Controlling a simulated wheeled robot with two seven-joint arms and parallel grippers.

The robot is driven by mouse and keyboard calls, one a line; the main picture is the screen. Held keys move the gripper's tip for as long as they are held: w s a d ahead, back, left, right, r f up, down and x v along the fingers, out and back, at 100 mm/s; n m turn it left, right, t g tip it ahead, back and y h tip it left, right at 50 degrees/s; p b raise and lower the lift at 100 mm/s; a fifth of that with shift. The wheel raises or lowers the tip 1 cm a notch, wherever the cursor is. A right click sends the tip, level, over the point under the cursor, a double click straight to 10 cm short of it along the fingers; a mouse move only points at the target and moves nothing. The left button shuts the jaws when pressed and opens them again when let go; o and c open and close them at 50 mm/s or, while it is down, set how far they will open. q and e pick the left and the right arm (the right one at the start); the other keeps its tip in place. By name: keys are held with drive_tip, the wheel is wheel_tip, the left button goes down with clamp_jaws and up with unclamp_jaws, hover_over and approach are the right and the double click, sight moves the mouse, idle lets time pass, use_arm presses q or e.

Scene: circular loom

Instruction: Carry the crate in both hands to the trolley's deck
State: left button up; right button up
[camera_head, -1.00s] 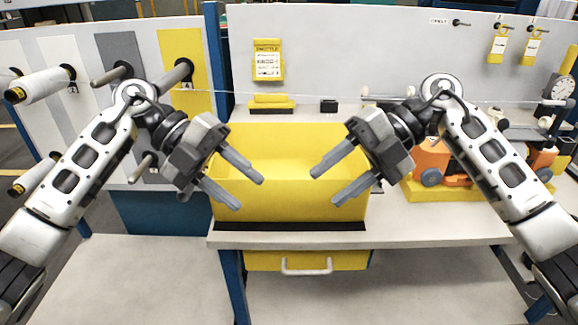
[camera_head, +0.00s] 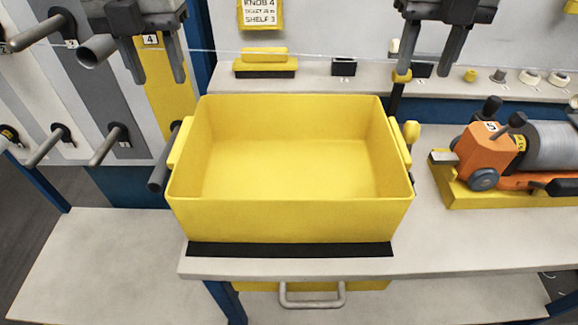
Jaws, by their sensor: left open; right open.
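The yellow crate (camera_head: 290,220) stands upright and empty on the grey bench top. It has a small yellow handle on its left side (camera_head: 178,146) and another on its right side (camera_head: 401,143). My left gripper (camera_head: 157,68) is open and empty, above and behind the crate's left end, fingers pointing down. My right gripper (camera_head: 430,62) is open and empty, above and behind the crate's right end. Both are apart from the crate. I cannot make out the trolley's deck in this view.
An orange machine with a grey roller (camera_head: 505,150) sits on a yellow base right of the crate. A yellow brush (camera_head: 265,62) and small parts lie on the ledge behind. Pegs (camera_head: 105,147) stick out at left. A black strip (camera_head: 290,249) lies along the bench's front edge.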

sight(181, 137)
use_arm(q)
wheel_tip(181, 137, down, 16)
drive_tip(key=shift+w, duration=0.1)
use_arm(e)
wheel_tip(181, 137, down, 16)
drive_tip(key=shift+w+r, duration=0.1)
use_arm(q)
clamp_jaws()
use_arm(e)
clamp_jaws()
use_arm(q)
drive_tip(key=shift+r, duration=0.1)
